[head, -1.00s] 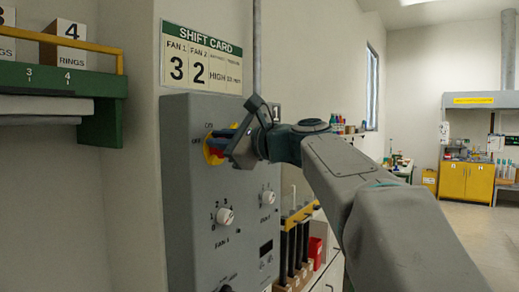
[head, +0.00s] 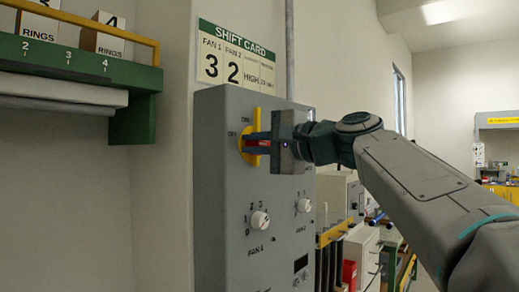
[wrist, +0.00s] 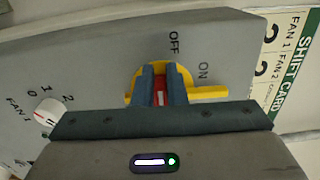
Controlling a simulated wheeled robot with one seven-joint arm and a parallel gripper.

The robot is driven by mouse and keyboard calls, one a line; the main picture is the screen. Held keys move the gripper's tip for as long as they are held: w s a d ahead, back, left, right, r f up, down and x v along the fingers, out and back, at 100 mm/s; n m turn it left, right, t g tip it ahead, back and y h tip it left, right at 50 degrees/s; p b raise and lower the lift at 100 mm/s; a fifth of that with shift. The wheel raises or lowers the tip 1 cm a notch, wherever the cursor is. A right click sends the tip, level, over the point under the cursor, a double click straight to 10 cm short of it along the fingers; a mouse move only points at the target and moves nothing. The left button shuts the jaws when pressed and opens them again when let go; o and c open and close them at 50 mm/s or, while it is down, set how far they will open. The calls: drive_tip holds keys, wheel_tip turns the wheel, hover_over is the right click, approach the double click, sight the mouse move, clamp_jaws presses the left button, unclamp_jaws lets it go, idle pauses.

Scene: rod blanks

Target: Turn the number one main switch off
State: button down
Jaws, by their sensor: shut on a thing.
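The main switch (head: 243,149) is a yellow disc with a red handle (head: 263,143), high on the grey panel. ON is printed above it and OFF at its left. A yellow bar (head: 257,118) stands up from the disc near the ON mark; in the wrist view this bar (wrist: 208,92) points right, just below ON. My gripper (head: 252,143) is in front of the switch. In the wrist view its blue fingers (wrist: 161,88) are shut on the red handle (wrist: 160,98), one on each side. The fingers hide part of the disc and handle.
White fan knobs (head: 260,219) sit lower on the panel (head: 215,200). A shift card (head: 236,55) hangs above it. A green shelf (head: 135,115) with ring boxes is at the left. Drawers and a rack stand right of the panel, below my arm.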

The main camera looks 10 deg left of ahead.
drive_tip(key=shift+w+d+f, duration=0.1)
drive_tip(key=shift+w+d, duration=0.1)
drive_tip(key=shift+w, duration=0.05)
idle(0.3)
drive_tip(key=c, duration=1.5)
unclamp_jaws()
drive_tip(key=shift+w, duration=0.1)
drive_tip(key=shift+o, duration=0.2)
drive_tip(key=shift+w, duration=0.1)
drive_tip(key=shift+s+a+n, duration=0.1)
drive_tip(key=shift+s+n, duration=0.1)
drive_tip(key=shift+n, duration=0.1)
drive_tip(key=b+v, duration=0.1)
drive_tip(key=v, duration=1.2)
drive_tip(key=shift+d, duration=0.3)
drive_tip(key=shift+s+f, duration=0.1)
